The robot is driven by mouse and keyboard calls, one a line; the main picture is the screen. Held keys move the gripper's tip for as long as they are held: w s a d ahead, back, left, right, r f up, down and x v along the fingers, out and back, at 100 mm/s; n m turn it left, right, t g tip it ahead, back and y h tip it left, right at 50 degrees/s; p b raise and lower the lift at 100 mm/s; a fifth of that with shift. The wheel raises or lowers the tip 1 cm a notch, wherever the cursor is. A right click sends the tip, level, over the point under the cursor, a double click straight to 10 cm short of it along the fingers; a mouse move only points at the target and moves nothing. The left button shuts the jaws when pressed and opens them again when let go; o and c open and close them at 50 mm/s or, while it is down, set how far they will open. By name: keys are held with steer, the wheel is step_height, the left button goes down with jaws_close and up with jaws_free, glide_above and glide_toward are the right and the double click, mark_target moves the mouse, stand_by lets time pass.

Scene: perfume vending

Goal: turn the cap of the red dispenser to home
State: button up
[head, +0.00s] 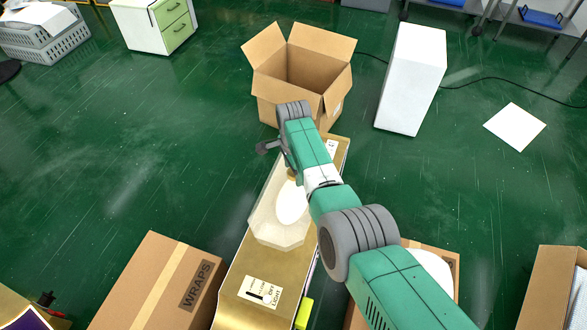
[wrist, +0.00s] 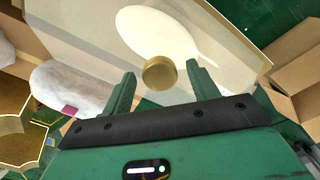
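My gripper (wrist: 162,80) is open in the wrist view, with its two green fingers on either side of a round gold cap (wrist: 160,72). Gaps show between the cap and both fingers. No red dispenser body can be made out, so I cannot tell which dispenser the cap belongs to. Behind the cap are a translucent pale hood (wrist: 80,25) and a white oval (wrist: 160,32). In the head view, the hood (head: 262,215) and white oval (head: 291,204) sit on a gold-topped stand (head: 235,300); my arm covers its right side and hides the fingers.
An open cardboard box (head: 290,100) stands behind the stand. A white block (head: 412,80) stands at back right. Green floor is clear at left.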

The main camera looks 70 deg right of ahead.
steer(key=shift+r, duration=0.15)
step_height(320, 180, up, 8)
steer(key=p, duration=0.4)
steer(key=shift+f+p, duration=0.2)
steer(key=shift+p, duration=0.1)
